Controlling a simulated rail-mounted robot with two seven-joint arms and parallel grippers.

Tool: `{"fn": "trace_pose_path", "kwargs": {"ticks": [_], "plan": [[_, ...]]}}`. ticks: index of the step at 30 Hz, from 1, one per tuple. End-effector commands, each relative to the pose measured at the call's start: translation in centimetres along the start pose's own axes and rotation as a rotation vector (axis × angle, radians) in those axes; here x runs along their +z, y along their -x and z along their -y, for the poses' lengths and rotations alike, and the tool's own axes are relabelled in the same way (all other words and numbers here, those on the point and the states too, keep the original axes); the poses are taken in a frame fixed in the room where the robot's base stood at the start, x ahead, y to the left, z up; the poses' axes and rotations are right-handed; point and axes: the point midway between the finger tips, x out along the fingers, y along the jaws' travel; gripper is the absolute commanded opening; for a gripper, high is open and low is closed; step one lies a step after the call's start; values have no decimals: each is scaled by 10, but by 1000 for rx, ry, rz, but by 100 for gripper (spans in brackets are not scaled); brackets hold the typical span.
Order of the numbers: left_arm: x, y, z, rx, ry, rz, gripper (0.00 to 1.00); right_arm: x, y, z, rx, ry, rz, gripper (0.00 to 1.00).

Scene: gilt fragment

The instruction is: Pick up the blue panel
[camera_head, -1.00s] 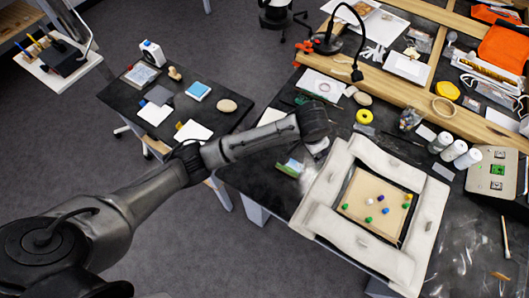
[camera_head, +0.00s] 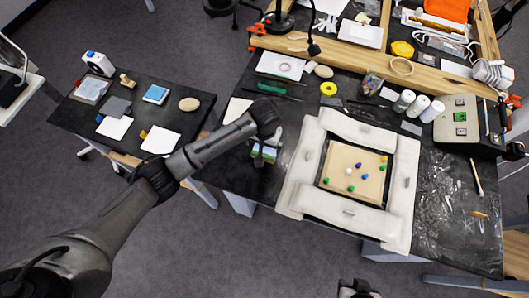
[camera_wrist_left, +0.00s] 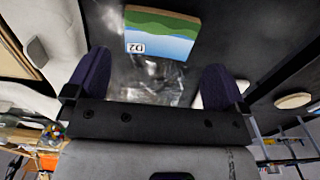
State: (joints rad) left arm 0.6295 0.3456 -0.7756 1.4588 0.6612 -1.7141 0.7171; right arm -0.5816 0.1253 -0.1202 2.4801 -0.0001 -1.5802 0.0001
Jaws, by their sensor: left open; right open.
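A small panel painted blue, green and white with a "D2" label (camera_wrist_left: 162,38) lies on the dark table. In the head view it is the small green-blue patch (camera_head: 268,155) left of the white padded frame, partly covered by my left gripper (camera_head: 267,141). A light-blue square (camera_head: 156,94) lies on the left side table. My right gripper (camera_head: 357,290) shows only partly at the bottom edge, clear of the table.
The white padded frame (camera_head: 402,205) with a beige board (camera_head: 345,187) and coloured pegs stands right of the panel. White bottles (camera_head: 418,106), a yellow ring (camera_head: 328,88) and a lamp (camera_head: 313,48) are further back. A white sheet (camera_head: 238,109) lies behind my left arm.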

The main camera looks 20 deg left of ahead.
Motion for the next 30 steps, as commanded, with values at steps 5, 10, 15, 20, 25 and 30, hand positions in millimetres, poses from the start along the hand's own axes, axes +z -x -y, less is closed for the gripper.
{"fn": "trace_pose_path", "kwargs": {"ticks": [5, 10, 15, 20, 25, 30], "plan": [[0, -12, 0, 1, 0, 0, 100, 0, -2, 1, -2, -3, -1, 43], [1, -22, 0, -1, 0, 2, 100, 0, -3, 2, -4, -6, -2, 43], [1, -45, 1, 0, 0, 1, 100, 1, -6, 3, -6, -9, -3, 43], [1, -61, 1, 0, -1, 1, 100, 1, -8, 3, -6, -9, -3, 43], [0, -66, 1, 0, -1, -1, 100, 1, -8, 3, -6, -8, -3, 43], [0, -66, 1, 0, -1, -1, 100, 2, -8, 2, -4, -6, -2, 43]]}}
